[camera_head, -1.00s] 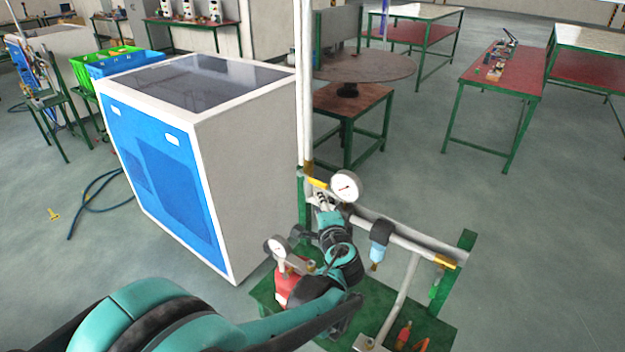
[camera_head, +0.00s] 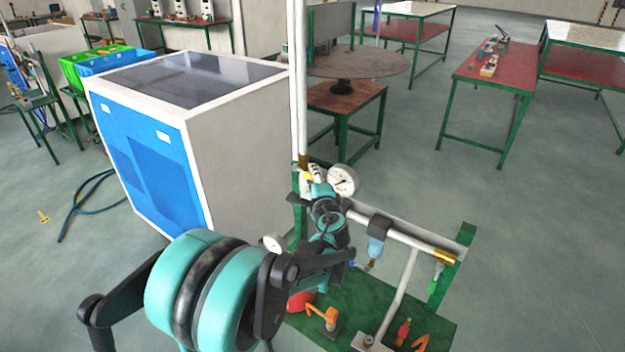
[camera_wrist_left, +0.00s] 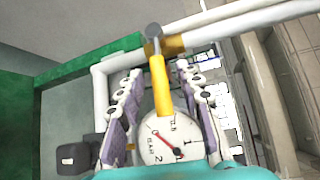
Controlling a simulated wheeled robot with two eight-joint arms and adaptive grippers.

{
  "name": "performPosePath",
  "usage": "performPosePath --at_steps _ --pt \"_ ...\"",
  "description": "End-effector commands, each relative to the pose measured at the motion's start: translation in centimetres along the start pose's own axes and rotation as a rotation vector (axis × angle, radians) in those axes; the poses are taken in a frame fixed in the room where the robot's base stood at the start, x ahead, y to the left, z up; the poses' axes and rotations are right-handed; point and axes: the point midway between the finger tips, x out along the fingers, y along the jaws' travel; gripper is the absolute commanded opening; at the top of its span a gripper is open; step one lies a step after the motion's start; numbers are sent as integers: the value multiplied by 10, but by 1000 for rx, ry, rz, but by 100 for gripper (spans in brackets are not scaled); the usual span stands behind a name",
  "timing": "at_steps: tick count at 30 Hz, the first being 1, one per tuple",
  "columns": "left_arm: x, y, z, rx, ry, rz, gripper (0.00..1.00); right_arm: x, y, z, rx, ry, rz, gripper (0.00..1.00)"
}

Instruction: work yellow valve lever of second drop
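A yellow valve lever (camera_wrist_left: 160,88) stands between my left fingers in the left wrist view, running up to a brass valve on the pipe. In the head view only a small part of this lever (camera_head: 306,176) shows, beside my left gripper (camera_head: 314,176). In the wrist view the left gripper (camera_wrist_left: 158,73) is open, one finger on each side of the lever, with a visible gap on both sides. A white pressure gauge (camera_wrist_left: 166,140) sits behind the lever. My right gripper is not in view.
The white pipe (camera_head: 405,237) runs right on a green frame, with a blue-bowled filter (camera_head: 376,247) hanging from it. A second gauge (camera_head: 273,243) is partly hidden by my arm. A blue and white cabinet (camera_head: 250,140) stands close on the left. Floor to the right is open.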

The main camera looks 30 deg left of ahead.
Motion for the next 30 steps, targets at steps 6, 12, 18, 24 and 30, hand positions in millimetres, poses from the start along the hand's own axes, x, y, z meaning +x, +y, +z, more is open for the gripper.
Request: performPosePath --at_steps 6,12,18,24,30 --pt "0 0 0 0 0 0 7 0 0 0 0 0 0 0" --pt "0 0 0 0 0 0 0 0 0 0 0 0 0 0" --pt "-1 -3 1 -13 4 13 0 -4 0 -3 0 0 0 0" --pt "-2 -12 3 -72 19 70 0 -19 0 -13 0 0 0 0" --pt "-2 -26 6 -178 48 176 0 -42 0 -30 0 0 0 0"
